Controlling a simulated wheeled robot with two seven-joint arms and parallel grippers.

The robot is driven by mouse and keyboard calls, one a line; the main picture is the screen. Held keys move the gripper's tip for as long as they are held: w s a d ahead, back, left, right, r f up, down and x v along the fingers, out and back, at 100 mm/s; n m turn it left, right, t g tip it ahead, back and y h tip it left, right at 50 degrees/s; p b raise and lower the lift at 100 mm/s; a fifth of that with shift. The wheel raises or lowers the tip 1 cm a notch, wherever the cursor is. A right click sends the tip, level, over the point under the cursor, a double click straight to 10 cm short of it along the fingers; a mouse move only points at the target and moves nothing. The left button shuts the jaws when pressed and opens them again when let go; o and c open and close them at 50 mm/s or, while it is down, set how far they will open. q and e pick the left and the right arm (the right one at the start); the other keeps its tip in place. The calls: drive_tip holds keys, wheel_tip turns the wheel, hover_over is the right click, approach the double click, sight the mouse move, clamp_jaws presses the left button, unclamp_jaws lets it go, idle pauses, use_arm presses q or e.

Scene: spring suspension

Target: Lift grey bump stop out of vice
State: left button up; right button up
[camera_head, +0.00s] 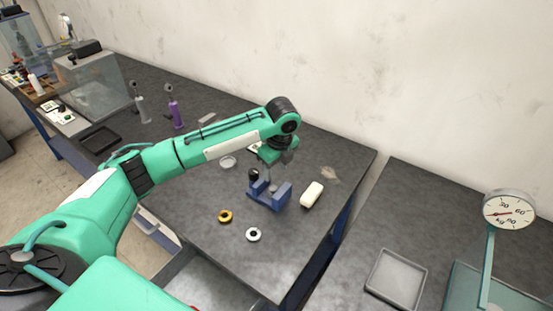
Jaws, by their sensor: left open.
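The blue vice (264,198) stands on the dark bench, its two jaws pointing up with a gap between them. My left gripper (283,160) hangs just above and behind the vice, pointing down. It is open, but its fingertips are small and partly hidden by my green wrist. I cannot make out the grey bump stop clearly; the space between the jaws is too small and dark to tell what sits there. My right gripper is not in view.
A cream block (312,194) lies right of the vice. A yellow ring (225,216) and a silver ring (253,234) lie in front. Purple (176,113) and grey (142,108) upright parts stand farther back left. A grey tray (396,279) and dial scale (508,210) are right.

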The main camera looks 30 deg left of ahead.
sight(272, 187)
use_arm(q)
drive_tip(key=f, duration=0.3)
drive_tip(key=f+p, duration=0.1)
drive_tip(key=f, duration=0.2)
drive_tip(key=a+f, duration=0.1)
drive_tip(key=f, duration=0.2)
drive_tip(key=shift+w, duration=0.25)
drive_tip(key=shift+a+f+p, duration=0.15)
drive_tip(key=shift+f+p, duration=0.15)
drive_tip(key=shift+f, duration=0.3)
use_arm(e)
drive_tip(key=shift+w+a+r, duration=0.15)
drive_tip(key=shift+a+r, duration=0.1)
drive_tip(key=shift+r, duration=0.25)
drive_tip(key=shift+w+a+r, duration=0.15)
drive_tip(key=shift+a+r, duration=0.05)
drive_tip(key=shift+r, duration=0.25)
use_arm(q)
drive_tip(key=c, duration=0.8)
drive_tip(key=shift+o, duration=0.2)
drive_tip(key=shift+r, duration=0.1)
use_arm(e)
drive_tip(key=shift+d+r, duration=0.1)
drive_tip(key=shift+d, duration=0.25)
use_arm(q)
drive_tip(key=shift+a+p, duration=0.15)
drive_tip(key=shift+p, duration=0.2)
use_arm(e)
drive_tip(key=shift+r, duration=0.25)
